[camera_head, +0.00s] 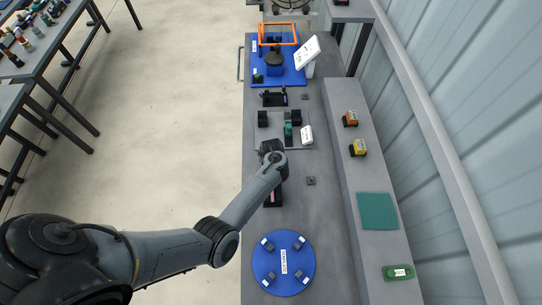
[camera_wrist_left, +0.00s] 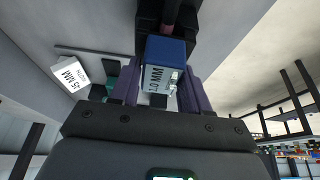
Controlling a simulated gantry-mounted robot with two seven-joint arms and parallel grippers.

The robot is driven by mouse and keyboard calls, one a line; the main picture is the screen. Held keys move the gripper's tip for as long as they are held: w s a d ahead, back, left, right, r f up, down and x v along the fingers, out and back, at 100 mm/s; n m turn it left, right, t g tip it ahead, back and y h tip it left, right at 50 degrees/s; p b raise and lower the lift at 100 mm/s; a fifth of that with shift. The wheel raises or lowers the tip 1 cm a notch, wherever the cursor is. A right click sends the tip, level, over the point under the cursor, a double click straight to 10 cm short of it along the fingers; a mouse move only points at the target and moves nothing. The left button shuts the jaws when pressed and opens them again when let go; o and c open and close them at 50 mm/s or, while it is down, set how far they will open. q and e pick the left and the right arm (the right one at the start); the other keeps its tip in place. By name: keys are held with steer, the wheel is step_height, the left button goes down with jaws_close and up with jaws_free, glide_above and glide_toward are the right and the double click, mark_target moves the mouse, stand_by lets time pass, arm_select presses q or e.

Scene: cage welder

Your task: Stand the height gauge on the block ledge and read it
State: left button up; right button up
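My left gripper (camera_head: 272,150) is over the grey bench in the head view, with my wrist hiding what lies under it. In the left wrist view its two purplish fingers (camera_wrist_left: 160,92) lie flush on both sides of a blue block (camera_wrist_left: 165,50) with a white "MM" label, and look shut on it. The block is beside a black part (camera_wrist_left: 168,18) with a pink mark. I cannot tell for sure which thing is the height gauge; a green piece (camera_head: 398,272) with a white label lies on the raised ledge (camera_head: 385,235). My right gripper is not in view.
Orange (camera_head: 350,118) and yellow (camera_head: 358,147) pieces and a teal mat (camera_head: 377,211) are on the ledge. A blue round tray (camera_head: 284,236) holds small dark pieces. A tilted white screen (camera_head: 307,53) and a blue mat (camera_head: 262,77) are at the back. A "45 MM" card (camera_wrist_left: 70,74) stands left of my fingers.

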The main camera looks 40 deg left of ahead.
arm_select(q)
steer(key=o, duration=0.5)
steer(key=shift+r, duration=0.1)
steer(key=p+v, duration=0.3)
steer(key=v, duration=0.7)
steer(key=s+a+f+m+g+p, duration=0.1)
steer(key=s+a+f, duration=0.15)
steer(key=s, duration=0.65)
steer(key=s+a+f+m+p, duration=0.1)
steer(key=s+f+m, duration=0.15)
steer(key=s, duration=0.65)
steer(key=s+d+r+m+h, duration=0.1)
steer(key=s+d+r+m, duration=0.1)
steer(key=d+r, duration=0.2)
steer(key=s+d+r+m+t+h, duration=0.1)
steer(key=s+d+r+m, duration=0.1)
steer(key=d+r, duration=0.3)
steer(key=s+d+r+m+h, duration=0.1)
steer(key=s+d+r+m, duration=0.2)
steer(key=r, duration=0.7)
steer(key=shift+d+r+p, duration=0.25)
steer(key=shift+d+p, duration=0.15)
steer(key=shift+d, duration=0.45)
